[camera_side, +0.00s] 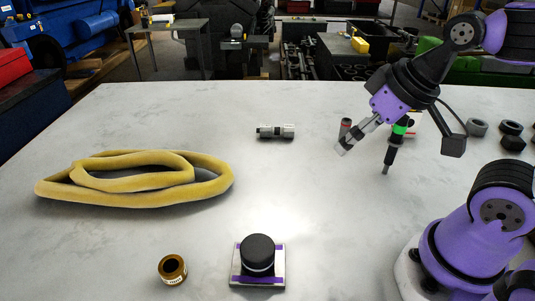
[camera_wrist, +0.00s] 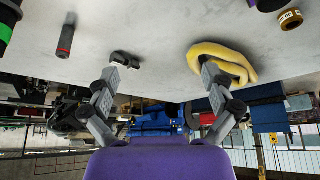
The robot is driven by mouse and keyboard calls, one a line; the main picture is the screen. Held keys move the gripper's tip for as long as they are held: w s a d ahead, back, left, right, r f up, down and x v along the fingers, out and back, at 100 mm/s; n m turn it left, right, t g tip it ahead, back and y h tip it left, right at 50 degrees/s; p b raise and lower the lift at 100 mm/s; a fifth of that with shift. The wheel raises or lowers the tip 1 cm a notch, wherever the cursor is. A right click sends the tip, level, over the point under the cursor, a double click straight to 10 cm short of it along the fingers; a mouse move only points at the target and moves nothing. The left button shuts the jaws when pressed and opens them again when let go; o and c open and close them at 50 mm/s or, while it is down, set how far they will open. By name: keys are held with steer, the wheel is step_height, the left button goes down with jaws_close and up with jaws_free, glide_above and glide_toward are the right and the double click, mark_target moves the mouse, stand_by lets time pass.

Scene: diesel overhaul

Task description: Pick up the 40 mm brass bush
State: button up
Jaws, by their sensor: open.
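The brass bush (camera_side: 172,269) is a short, hollow, brown-gold cylinder with a pale label, standing on the pale table at the front left in the side view. In the wrist view the brass bush (camera_wrist: 290,18) is at the top right, well away from my fingers. My gripper (camera_side: 344,147) is above the table at the right, far behind and to the right of the bush. In the wrist view my gripper (camera_wrist: 160,72) has its two fingers wide apart with nothing between them.
A square plate with purple strips (camera_side: 236,276) carries a black cylinder (camera_side: 258,250), right of the bush. A yellow looped belt (camera_side: 135,180) lies behind the bush. The table's centre is clear.

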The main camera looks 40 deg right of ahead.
steer(key=shift+c, duration=1)
steer(key=n+g+y, duration=0.3)
steer(key=n, duration=0.7)
glide_above(172, 265)
steer(key=s+d, duration=0.2)
step_height(172, 265, down, 10)
steer(key=shift+w+a+f, duration=0.15)
steer(key=shift+f, duration=0.1)
steer(key=x, duration=0.6)
steer(key=shift+w, duration=0.1)
jaws_close()
